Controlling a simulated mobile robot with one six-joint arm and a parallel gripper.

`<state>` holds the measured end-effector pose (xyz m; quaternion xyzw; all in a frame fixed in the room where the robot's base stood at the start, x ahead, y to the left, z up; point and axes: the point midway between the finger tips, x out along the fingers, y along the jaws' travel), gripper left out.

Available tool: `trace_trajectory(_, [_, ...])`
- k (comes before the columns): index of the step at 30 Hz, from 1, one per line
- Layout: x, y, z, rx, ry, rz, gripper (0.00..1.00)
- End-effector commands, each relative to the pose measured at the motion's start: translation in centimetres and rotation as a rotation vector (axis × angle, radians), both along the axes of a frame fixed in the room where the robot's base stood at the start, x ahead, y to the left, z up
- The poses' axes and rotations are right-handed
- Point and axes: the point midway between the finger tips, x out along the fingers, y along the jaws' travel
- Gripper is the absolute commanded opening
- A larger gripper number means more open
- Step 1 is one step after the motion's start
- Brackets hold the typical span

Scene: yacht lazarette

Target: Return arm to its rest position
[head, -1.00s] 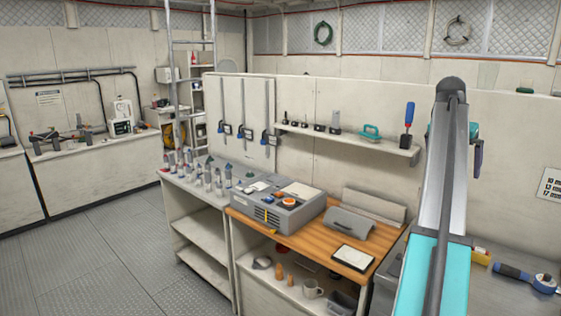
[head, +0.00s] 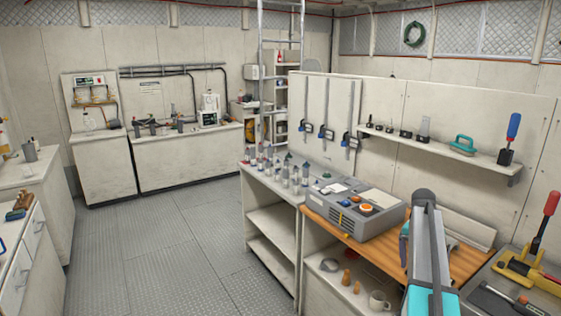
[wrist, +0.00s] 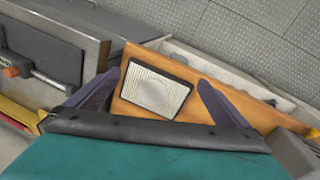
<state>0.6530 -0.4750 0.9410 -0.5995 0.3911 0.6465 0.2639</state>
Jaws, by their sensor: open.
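My gripper (wrist: 160,82) is open in the wrist view, with its two dark fingers spread apart and nothing held between them. Past the fingers is a dark-framed pale panel (wrist: 155,90) lying on the orange wooden bench top (wrist: 130,107). In the head view my teal and grey arm (head: 428,250) reaches forward over the right end of the wooden bench (head: 330,222). The arm hides most of my gripper there, and the panel is not visible in that view.
A grey machine (head: 355,210) stands on the wooden bench. Several bottles (head: 290,175) stand on the adjoining cabinet. A wall shelf (head: 430,150) holds a teal-handled tool and a blue-handled tool. A yellow tool (head: 530,275) lies at right. Open floor (head: 170,250) is at left.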

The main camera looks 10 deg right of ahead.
Motion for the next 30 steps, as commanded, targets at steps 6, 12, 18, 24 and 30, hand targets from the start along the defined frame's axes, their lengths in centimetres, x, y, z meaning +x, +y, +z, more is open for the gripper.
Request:
trace_trajectory(6, [0.6,6.8,-7.4,0.053,0.063,0.089,1.00])
trace_trajectory(12, [0.3,12.8,-13.5,0.095,0.116,0.170,1.00])
trace_trajectory(18, [-1.2,18.6,-19.2,0.135,0.171,0.251,1.00])
trace_trajectory(24, [-3.6,24.2,-24.4,0.174,0.226,0.328,1.00])
trace_trajectory(30, [-6.9,29.3,-29.0,0.209,0.279,0.406,1.00])
